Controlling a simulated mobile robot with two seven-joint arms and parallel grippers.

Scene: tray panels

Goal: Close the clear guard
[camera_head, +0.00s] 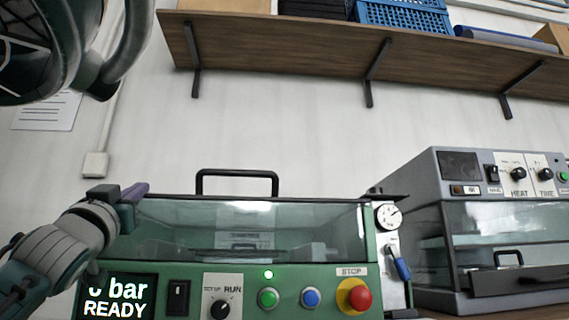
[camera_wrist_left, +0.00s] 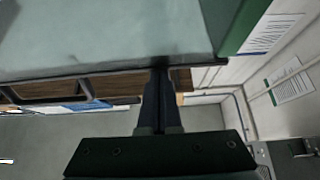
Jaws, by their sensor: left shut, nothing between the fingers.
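The clear guard (camera_head: 250,222) is a see-through panel on the green machine in the head view. Its dark top edge runs across the machine, and a black handle (camera_head: 237,173) stands up above that edge. I cannot tell exactly how far the guard stands open. My left gripper (camera_head: 136,191) is shut and empty at the guard's upper left corner. In the left wrist view its closed fingers (camera_wrist_left: 159,76) reach the dark edge of a pale panel (camera_wrist_left: 100,35); whether they touch is unclear. The handle also shows there (camera_wrist_left: 50,91). My right gripper is not in view.
A grey machine (camera_head: 465,165) stands to the right. A wooden shelf (camera_head: 290,45) hangs above; bare wall lies between.

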